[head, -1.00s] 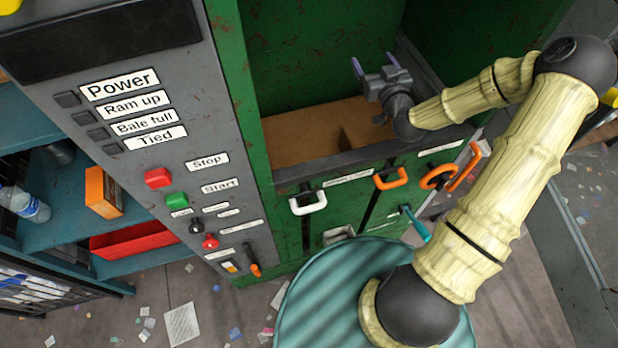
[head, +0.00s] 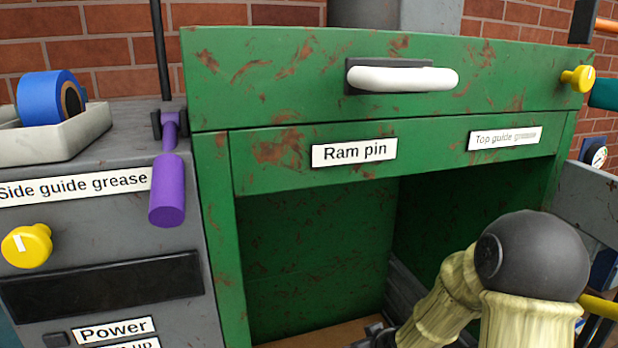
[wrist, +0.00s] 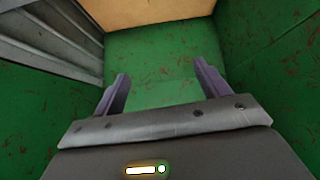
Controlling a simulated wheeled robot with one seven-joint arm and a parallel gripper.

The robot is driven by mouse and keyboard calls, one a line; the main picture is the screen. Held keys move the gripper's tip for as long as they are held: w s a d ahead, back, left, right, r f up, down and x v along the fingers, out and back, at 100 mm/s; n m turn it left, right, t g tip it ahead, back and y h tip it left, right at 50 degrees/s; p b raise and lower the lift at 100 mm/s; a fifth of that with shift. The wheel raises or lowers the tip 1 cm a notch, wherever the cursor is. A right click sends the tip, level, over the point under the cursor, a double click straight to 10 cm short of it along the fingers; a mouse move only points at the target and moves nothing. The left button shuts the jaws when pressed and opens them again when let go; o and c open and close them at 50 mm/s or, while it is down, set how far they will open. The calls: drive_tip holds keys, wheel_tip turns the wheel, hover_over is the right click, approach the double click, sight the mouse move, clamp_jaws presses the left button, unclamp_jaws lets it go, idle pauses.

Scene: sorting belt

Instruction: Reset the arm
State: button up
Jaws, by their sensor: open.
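My gripper (wrist: 161,85) shows in the wrist view with its two purple-grey fingers spread apart and nothing between them. It is inside the green machine chamber (wrist: 150,48), facing a rusty green wall. In the head view, my bent arm reaches from the lower right toward the chamber opening (head: 310,260). The fingers are cut off by the bottom edge there, so only a little of the dark wrist end shows.
Ribbed grey metal (wrist: 50,40) lines the chamber's left side in the wrist view. A white handle (head: 403,79), a purple lever (head: 167,190) and a yellow knob (head: 27,246) stick out at the front. A blue tape roll (head: 45,98) sits in a tray (head: 55,140).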

drive_tip(key=s+d+r+m+g+h, duration=0.1)
drive_tip(key=s+r+m+g, duration=0.1)
drive_tip(key=s, duration=0.6)
drive_tip(key=s+d+r+m+g+h, duration=0.1)
drive_tip(key=s+r+m+g, duration=0.1)
drive_tip(key=s, duration=0.7)
drive_tip(key=shift+s+r+g, duration=0.15)
drive_tip(key=shift+r+g, duration=0.55)
